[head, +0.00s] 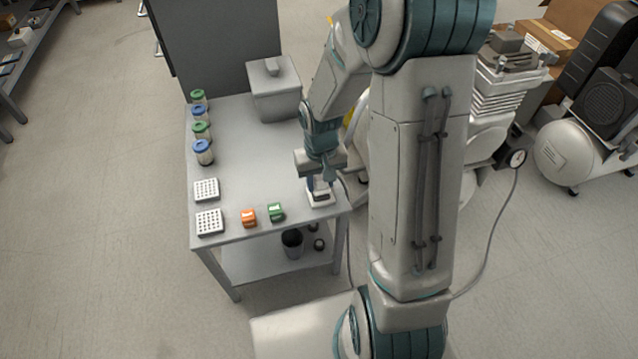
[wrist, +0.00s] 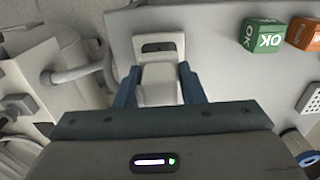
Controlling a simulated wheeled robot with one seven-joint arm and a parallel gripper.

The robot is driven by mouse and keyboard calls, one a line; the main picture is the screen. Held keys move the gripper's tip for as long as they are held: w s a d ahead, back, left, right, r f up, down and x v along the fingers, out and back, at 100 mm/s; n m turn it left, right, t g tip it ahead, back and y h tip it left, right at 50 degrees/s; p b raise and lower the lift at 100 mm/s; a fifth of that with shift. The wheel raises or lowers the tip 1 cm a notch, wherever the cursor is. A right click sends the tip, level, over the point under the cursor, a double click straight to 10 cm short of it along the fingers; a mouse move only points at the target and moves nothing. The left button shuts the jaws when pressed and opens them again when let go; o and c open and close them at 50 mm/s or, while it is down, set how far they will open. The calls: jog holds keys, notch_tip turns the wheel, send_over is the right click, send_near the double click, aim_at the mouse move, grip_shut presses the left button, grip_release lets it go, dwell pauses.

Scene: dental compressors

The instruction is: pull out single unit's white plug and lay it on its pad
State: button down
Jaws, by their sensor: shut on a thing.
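My gripper (head: 319,180) points down over the right front corner of the grey table. In the wrist view its two blue fingers (wrist: 159,88) are closed on the sides of a white block, which looks like the white plug (wrist: 158,84). The plug is up against a white piece with a dark slot, apparently a socket (wrist: 159,46). I cannot tell how far the plug sits in it. In the head view the white socket base (head: 321,199) shows below my gripper, and the plug is mostly hidden. I cannot make out which thing is the pad.
The grey table (head: 240,165) holds a green cube (head: 276,212), an orange cube (head: 248,217), two white dotted plates (head: 207,189), several lidded jars (head: 203,152) and a grey box (head: 273,88). Compressors (head: 590,140) stand to the right. The table's middle is clear.

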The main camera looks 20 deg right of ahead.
jog(key=shift+r+p, duration=1.5)
jog(key=shift+r, duration=0.45)
